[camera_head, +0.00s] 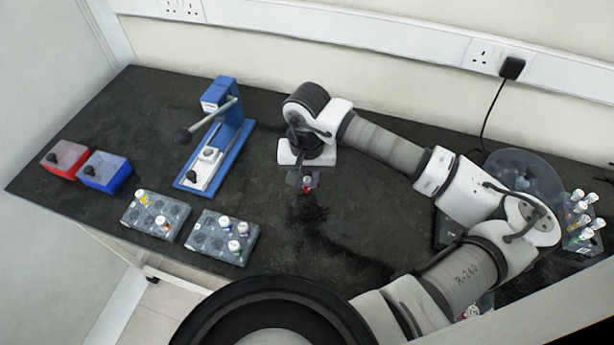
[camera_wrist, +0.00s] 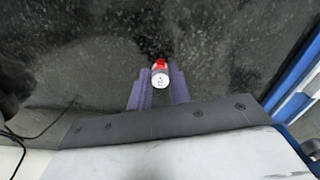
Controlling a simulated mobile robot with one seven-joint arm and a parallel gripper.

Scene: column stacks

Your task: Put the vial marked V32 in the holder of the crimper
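My gripper (camera_head: 307,184) hangs over the dark bench, to the right of the crimper. Its fingers are shut on a small vial (camera_wrist: 160,75) with a white top and a red part. The mark on its top is too small to read, so I cannot tell if it is V32. The same vial (camera_head: 308,182) shows below my gripper in the head view. The blue crimper (camera_head: 232,130) stands at the back left, its lever with a dark knob reaching forward. Its pale holder (camera_head: 208,154) sits on the base and looks empty. A blue edge of the crimper (camera_wrist: 296,75) shows in the wrist view.
Two grey racks (camera_head: 140,213) (camera_head: 208,246) with several vials stand in front of the crimper. A red bin (camera_head: 66,158) and a blue bin (camera_head: 104,172) are at far left. Another vial rack (camera_head: 583,238) and a round clear-covered device (camera_head: 525,172) are at right.

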